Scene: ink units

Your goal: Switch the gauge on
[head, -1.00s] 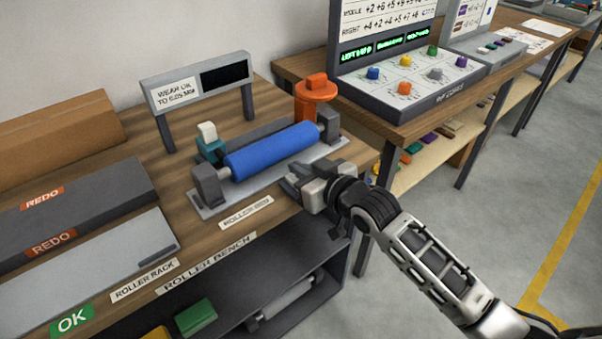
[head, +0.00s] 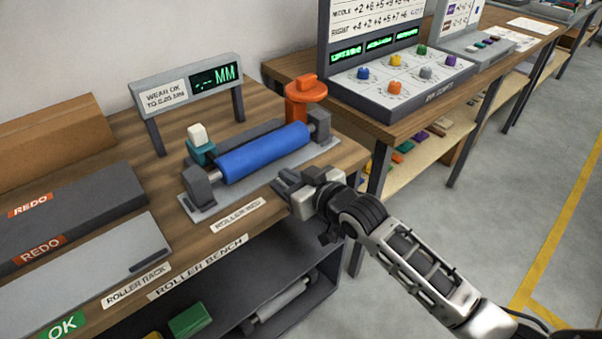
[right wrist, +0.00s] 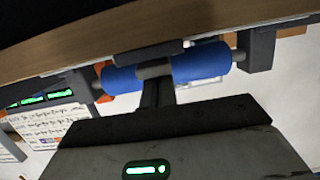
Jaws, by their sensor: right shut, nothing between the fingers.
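The gauge's raised display (head: 214,77) stands on two legs at the back of the roller bench, lit with green dashes and "MM". A teal block with a white top (head: 200,147), likely the gauge head, sits at the left of the blue roller (head: 264,152). The roller lies in the grey roller bed (head: 200,190), and it also shows in the right wrist view (right wrist: 202,64). An orange knob (head: 304,92) stands behind the roller's right end. My right gripper (head: 284,184) is shut and empty, just in front of the bed. My left gripper is out of view.
A lower shelf holds a green block (head: 190,320) and a grey roller (head: 284,300). A second table with a knob panel (head: 400,85) stands at the right.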

